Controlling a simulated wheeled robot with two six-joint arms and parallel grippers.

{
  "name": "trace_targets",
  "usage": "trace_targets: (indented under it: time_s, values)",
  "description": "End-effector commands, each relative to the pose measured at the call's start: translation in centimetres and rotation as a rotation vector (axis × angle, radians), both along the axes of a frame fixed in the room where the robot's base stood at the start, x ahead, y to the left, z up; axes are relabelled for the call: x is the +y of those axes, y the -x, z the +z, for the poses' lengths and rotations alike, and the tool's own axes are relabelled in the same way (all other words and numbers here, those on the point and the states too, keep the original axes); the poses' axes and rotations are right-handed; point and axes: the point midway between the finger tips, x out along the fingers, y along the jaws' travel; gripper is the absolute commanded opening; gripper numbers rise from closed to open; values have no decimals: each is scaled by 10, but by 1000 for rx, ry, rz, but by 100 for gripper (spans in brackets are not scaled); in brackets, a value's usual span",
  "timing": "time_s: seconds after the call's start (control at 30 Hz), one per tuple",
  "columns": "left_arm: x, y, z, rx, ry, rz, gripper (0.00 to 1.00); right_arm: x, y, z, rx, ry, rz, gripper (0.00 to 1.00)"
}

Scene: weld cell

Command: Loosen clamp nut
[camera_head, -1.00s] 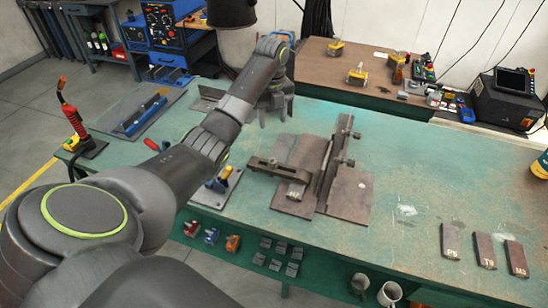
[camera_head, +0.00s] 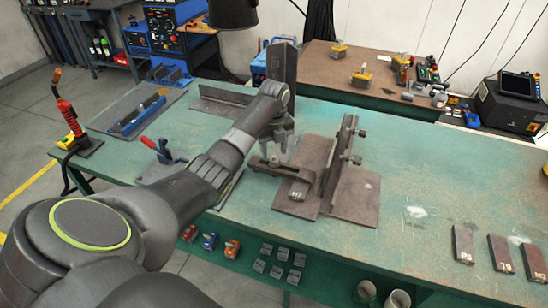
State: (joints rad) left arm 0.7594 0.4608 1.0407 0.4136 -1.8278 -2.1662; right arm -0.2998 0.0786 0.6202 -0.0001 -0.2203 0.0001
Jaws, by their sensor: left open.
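The dark clamp bar (camera_head: 302,174) lies across the left plate of a brown metal fixture (camera_head: 352,200) on the green bench. The clamp nut sits near the bar's left end, just below my left gripper; its outline is hard to make out. My left gripper (camera_head: 281,150) points down over that end of the bar, with its jaws open and apart. I cannot tell whether the fingers touch the nut. An upright plate with two side knobs (camera_head: 357,159) stands on the fixture. My right gripper is not in view.
Several dark labelled blocks (camera_head: 464,243) lie at the bench's right front. A red-handled toggle clamp (camera_head: 162,151) stands left, partly behind my arm. The bench right of the fixture is mostly clear.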

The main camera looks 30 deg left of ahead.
Motion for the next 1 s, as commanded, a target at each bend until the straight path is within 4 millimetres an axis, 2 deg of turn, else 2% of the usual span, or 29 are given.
trace_targets:
  time_s: [0.1, 0.2, 0.6, 0.93, 1.0]
  values:
    - [0, 1, -19, 3, 2, 0, 50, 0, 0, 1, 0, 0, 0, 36]
    - [0, 1, -28, 3, 1, 0, 50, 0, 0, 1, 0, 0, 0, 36]
    - [0, 0, -34, 0, 0, 0, 48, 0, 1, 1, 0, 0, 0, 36]
    - [0, 0, -34, 0, 0, 0, 5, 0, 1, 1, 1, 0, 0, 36]
    - [0, 0, -34, 0, 0, 0, 5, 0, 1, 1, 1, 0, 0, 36]
